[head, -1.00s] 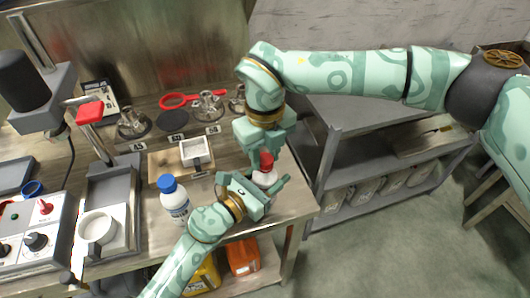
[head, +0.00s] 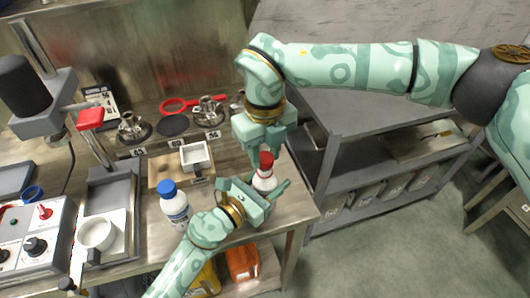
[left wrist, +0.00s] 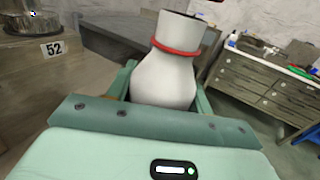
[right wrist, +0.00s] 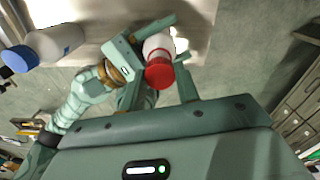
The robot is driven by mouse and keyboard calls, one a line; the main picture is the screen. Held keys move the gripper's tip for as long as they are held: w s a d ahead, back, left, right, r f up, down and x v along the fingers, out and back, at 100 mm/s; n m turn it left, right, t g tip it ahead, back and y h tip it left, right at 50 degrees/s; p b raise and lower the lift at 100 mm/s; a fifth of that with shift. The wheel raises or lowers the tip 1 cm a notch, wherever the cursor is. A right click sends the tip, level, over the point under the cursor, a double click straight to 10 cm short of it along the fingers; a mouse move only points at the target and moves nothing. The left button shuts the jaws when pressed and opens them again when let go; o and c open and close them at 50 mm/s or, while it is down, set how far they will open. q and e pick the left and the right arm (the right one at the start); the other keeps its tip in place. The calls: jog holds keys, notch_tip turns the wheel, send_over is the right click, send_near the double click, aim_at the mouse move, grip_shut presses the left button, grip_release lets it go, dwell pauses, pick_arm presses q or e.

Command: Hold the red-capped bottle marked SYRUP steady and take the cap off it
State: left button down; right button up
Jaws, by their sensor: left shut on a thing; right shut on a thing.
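The SYRUP bottle (head: 264,182) is white and upright near the front right of the bench; its lettering is not readable. My left gripper (head: 258,196) is shut around its body. In the left wrist view the bottle (left wrist: 165,80) has a red ring around its neck and a dark top edge, with no red cap seen there. The red cap (head: 266,162) is in line above the bottle, between the fingertips of my right gripper (head: 264,152). The cap also shows in the right wrist view (right wrist: 158,73). I cannot tell whether it touches the neck.
A blue-capped bottle (head: 175,208) stands left of my left gripper. A wooden board with a white dish (head: 196,155) lies behind it. The bench edge is close on the right, with a grey shelf unit (head: 375,165) beyond.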

aim_at(265, 157)
jog(key=shift+r, duration=2)
pick_arm(q)
jog(key=c, duration=0.5)
grip_release()
